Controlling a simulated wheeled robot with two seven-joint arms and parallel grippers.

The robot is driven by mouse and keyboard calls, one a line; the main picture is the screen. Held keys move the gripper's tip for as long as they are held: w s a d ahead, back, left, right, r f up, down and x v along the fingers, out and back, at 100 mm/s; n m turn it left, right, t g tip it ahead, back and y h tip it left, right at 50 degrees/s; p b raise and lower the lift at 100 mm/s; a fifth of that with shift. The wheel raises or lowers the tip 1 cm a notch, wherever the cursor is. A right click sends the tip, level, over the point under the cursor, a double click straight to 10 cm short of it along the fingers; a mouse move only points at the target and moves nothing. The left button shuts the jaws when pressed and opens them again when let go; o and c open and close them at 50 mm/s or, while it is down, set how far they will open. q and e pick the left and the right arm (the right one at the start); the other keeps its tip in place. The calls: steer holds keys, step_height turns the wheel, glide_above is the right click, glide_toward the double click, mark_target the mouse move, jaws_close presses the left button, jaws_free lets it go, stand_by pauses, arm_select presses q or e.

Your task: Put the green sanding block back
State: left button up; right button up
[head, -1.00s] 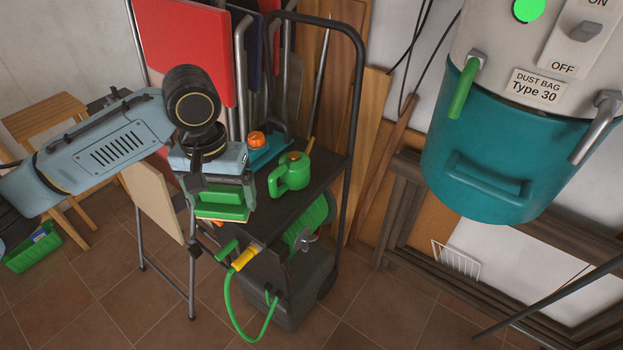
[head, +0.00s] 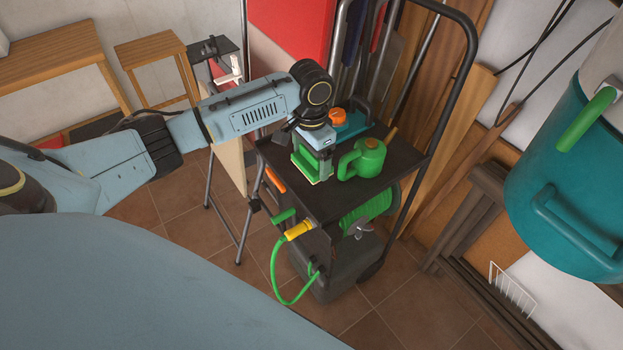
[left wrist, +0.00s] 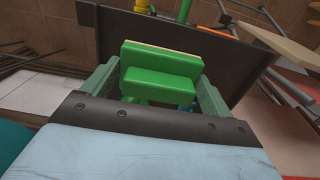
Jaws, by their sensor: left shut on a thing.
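The green sanding block (head: 304,168) is held at the left part of the black cart's top shelf (head: 318,205). In the left wrist view the green block (left wrist: 160,72) sits between both fingers, with a thin pale edge along its far side. My left gripper (head: 313,163) points down and is shut on the block; its fingers also show in the left wrist view (left wrist: 155,90). I cannot tell whether the block touches the shelf. My right gripper is not in view.
A green watering can (head: 362,160) stands just right of the block. A blue item with an orange cap (head: 338,118) is behind it. The cart's tall handle (head: 470,45) rises at the right. A hose with a yellow fitting (head: 298,231) hangs below the shelf.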

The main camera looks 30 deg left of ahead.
mark_target(311, 187)
arm_select(q)
step_height(311, 187, down, 6)
steer(key=shift+f+b, duration=0.25)
steer(key=shift+b, duration=0.1)
steer(key=shift+w+f, duration=0.1)
steer(key=shift+f, duration=0.15)
steer(key=shift+f, duration=0.15)
steer(key=o, duration=0.8)
step_height(311, 187, up, 12)
steer(key=shift+r+p, duration=0.15)
steer(key=shift+p, duration=0.6)
